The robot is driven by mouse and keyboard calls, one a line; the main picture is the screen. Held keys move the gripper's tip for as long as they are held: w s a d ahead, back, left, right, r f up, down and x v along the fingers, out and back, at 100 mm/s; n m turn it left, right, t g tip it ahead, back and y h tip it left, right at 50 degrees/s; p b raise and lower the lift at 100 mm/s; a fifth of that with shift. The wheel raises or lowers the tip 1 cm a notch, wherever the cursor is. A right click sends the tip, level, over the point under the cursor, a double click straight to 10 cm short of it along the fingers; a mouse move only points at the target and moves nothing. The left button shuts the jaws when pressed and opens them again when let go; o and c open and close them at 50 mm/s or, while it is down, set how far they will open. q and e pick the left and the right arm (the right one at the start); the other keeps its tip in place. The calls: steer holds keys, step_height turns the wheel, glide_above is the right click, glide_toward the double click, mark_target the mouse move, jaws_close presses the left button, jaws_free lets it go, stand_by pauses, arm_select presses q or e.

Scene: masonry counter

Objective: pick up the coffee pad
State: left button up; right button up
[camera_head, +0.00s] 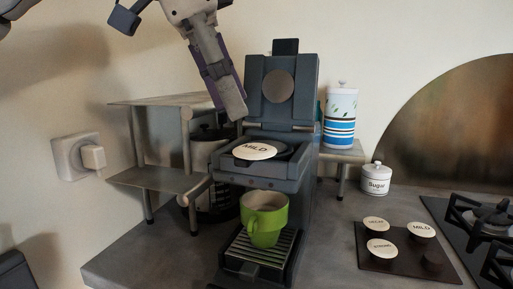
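A round white coffee pad marked "MILD" (255,151) lies in the open pad holder of the dark coffee machine (310,170). Three more pads sit on a dark square tray (370,260) at the lower right: one marked "MILD" (421,229), one at the back left (376,223) and one in front (381,249). My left gripper (234,112) points down above and left of the machine's pad, apart from it. Its fingers overlap in this view, so I cannot tell their opening. I see no pad in it. My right gripper is not in view.
A green cup (265,220) stands on the drip grille under the holder. The machine's lid (280,60) is raised. A metal shelf (150,182) stands left, a patterned canister (341,118) and sugar jar (376,179) right. A hob (490,215) borders the tray's right side.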

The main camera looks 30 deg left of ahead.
mark_target(258, 148)
arm_select(q)
steer(key=x, duration=0.3)
steer(key=w+b+x, duration=0.1)
steer(key=x, duration=0.2)
steer(key=shift+w+a, duration=0.1)
steer(key=shift+w, duration=0.05)
steer(key=shift+r, duration=0.15)
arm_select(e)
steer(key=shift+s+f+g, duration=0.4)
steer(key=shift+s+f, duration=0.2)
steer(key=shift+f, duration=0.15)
arm_select(q)
steer(key=shift+c, duration=0.2)
steer(key=c, duration=0.9)
steer(key=shift+r, duration=0.1)
